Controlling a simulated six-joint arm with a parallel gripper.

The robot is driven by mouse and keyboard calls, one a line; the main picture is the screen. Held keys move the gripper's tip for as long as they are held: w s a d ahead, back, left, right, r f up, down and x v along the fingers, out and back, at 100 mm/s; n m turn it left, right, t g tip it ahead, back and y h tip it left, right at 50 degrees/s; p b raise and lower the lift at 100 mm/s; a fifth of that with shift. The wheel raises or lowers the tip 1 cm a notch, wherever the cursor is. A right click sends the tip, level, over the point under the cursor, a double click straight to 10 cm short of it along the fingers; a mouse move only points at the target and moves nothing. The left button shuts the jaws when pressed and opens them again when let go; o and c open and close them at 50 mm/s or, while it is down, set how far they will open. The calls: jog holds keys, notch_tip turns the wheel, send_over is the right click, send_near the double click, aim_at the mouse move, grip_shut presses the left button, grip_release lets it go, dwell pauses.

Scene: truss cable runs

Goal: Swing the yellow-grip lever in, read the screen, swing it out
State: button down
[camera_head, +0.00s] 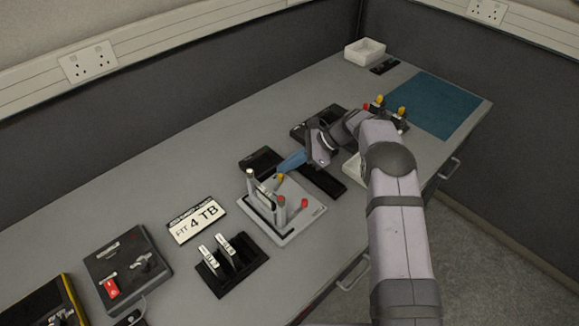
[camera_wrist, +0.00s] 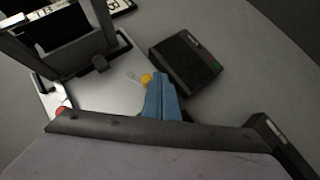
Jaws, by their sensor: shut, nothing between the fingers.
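The yellow grip (camera_head: 281,177) of a lever sits at the back of a white base plate (camera_head: 300,228) that carries grey posts. In the wrist view the yellow grip (camera_wrist: 146,79) is right beside my blue fingertips; I cannot tell whether they touch. My gripper (camera_head: 291,162) is shut with nothing between its fingers. In the wrist view its blue fingers (camera_wrist: 160,90) point up the picture. A dark panel in a grey frame (camera_wrist: 90,42) stands on the plate at upper left. I cannot make out any reading on it. Which way the lever is swung is unclear.
Red grips (camera_head: 304,203) stand on the same plate. A black box (camera_wrist: 186,62) lies beside the plate. A "FIT 4 TB" sign (camera_head: 197,220) and a black rack (camera_head: 238,270) are to the left.

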jog(key=shift+s+a, duration=0.1)
jog(key=shift+s, duration=0.2)
jog(key=shift+f, duration=0.1)
jog(key=b+v, duration=0.1)
jog(key=v, duration=0.6)
jog(key=shift+d+r+b, duration=0.25)
jog(key=shift+b, duration=0.1)
jog(key=shift+w, duration=0.1)
